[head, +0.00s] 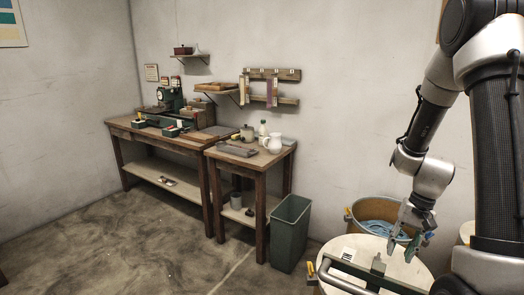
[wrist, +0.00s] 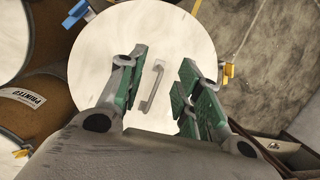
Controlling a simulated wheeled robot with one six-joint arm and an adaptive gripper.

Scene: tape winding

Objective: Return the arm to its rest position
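My arm comes down from the upper right in the head view. My gripper (head: 409,232) hangs above and behind a round pale drum top (head: 408,268), near an open round bin (head: 353,217). In the wrist view my gripper (wrist: 162,84) has its two green-padded fingers apart, with nothing held between them. Below it is the round white top (wrist: 105,45) with a grey bar handle (wrist: 153,84) seen in the gap between the fingers.
A green waste bin (head: 287,234) stands on the floor beside a small wooden table (head: 262,168) with a white jug (head: 273,143). A longer workbench (head: 160,138) stands against the wall. Floor at left is clear.

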